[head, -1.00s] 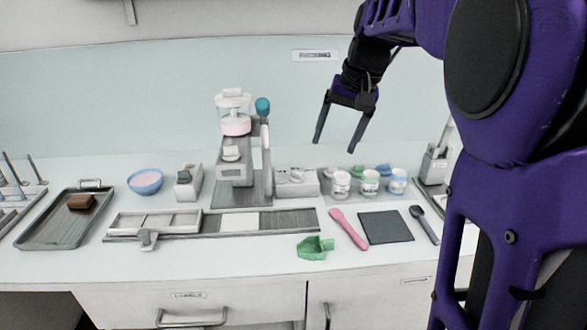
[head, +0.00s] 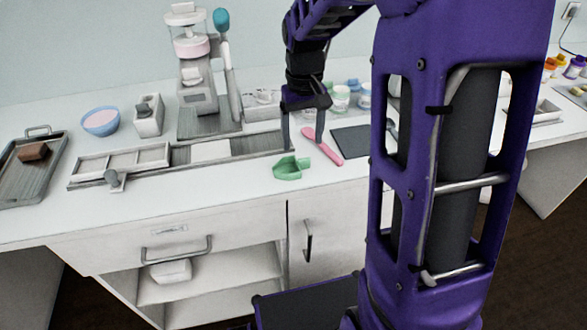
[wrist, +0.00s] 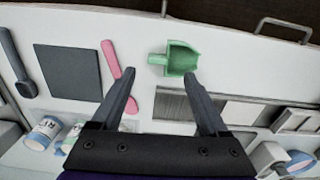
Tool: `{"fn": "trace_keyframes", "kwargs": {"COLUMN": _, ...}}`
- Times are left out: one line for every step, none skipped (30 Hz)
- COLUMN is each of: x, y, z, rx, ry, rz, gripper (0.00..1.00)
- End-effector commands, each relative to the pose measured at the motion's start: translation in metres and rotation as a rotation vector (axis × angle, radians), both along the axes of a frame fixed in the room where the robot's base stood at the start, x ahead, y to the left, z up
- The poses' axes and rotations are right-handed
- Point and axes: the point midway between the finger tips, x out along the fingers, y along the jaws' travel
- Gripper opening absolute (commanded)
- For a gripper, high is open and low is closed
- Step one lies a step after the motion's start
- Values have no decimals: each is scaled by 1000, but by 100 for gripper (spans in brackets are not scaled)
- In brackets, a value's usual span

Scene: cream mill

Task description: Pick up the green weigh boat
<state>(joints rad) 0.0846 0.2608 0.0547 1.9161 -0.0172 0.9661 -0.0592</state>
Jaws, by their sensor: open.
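The green weigh boat (head: 290,168) lies on the white counter near its front edge, left of the pink spatula (head: 326,147). In the wrist view the green weigh boat (wrist: 181,58) shows its open tray with a small spout-like end pointing left. My gripper (head: 302,146) is open and empty, pointing down above the counter just behind the boat. In the wrist view my gripper's fingertips (wrist: 160,72) are spread wide, with the boat just beyond them and nearer the right finger. The boat is not touched in the wrist view.
A dark square mat (wrist: 67,71) and a dark spoon (wrist: 18,62) lie beyond the pink spatula. A long grey rail tray (head: 240,146) is close to the boat's left. Labelled jars (wrist: 43,132) stand behind. The counter in front of the boat is clear.

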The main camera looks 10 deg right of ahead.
Motion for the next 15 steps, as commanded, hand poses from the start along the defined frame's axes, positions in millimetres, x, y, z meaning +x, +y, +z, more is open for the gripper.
{"fn": "trace_keyframes", "kwargs": {"x": 0, "y": 0, "z": -5, "rx": 0, "ry": 1, "rz": 0, "gripper": 78}}
{"fn": "trace_keyframes", "kwargs": {"x": 0, "y": 0, "z": -7, "rx": 0, "ry": 1, "rz": 0, "gripper": 78}}
{"fn": "trace_keyframes", "kwargs": {"x": 0, "y": 0, "z": -9, "rx": 0, "ry": 0, "rz": 0, "gripper": 78}}
{"fn": "trace_keyframes", "kwargs": {"x": 0, "y": 0, "z": -10, "rx": 0, "ry": 0, "rz": 0, "gripper": 78}}
{"fn": "trace_keyframes", "kwargs": {"x": 0, "y": 0, "z": -12, "rx": 0, "ry": 0, "rz": 0, "gripper": 78}}
{"fn": "trace_keyframes", "kwargs": {"x": 0, "y": -1, "z": -15, "rx": 0, "ry": 1, "rz": -1, "gripper": 78}}
{"fn": "trace_keyframes", "kwargs": {"x": -1, "y": -1, "z": -19, "rx": 0, "ry": 2, "rz": -1, "gripper": 78}}
{"fn": "trace_keyframes", "kwargs": {"x": -1, "y": -2, "z": -23, "rx": 0, "ry": 3, "rz": -1, "gripper": 78}}
{"fn": "trace_keyframes", "kwargs": {"x": -1, "y": -2, "z": -30, "rx": 0, "ry": 3, "rz": -1, "gripper": 78}}
{"fn": "trace_keyframes", "kwargs": {"x": -1, "y": -3, "z": -34, "rx": 0, "ry": 3, "rz": -1, "gripper": 78}}
{"fn": "trace_keyframes", "kwargs": {"x": -2, "y": -4, "z": -39, "rx": 0, "ry": 3, "rz": -1, "gripper": 78}}
{"fn": "trace_keyframes", "kwargs": {"x": -2, "y": -4, "z": -46, "rx": 0, "ry": 3, "rz": -1, "gripper": 78}}
{"fn": "trace_keyframes", "kwargs": {"x": -2, "y": -4, "z": -50, "rx": 0, "ry": 4, "rz": 0, "gripper": 78}}
{"fn": "trace_keyframes", "kwargs": {"x": -2, "y": -4, "z": -53, "rx": 0, "ry": 3, "rz": 0, "gripper": 78}}
{"fn": "trace_keyframes", "kwargs": {"x": -1, "y": -4, "z": -57, "rx": 0, "ry": 1, "rz": 0, "gripper": 78}}
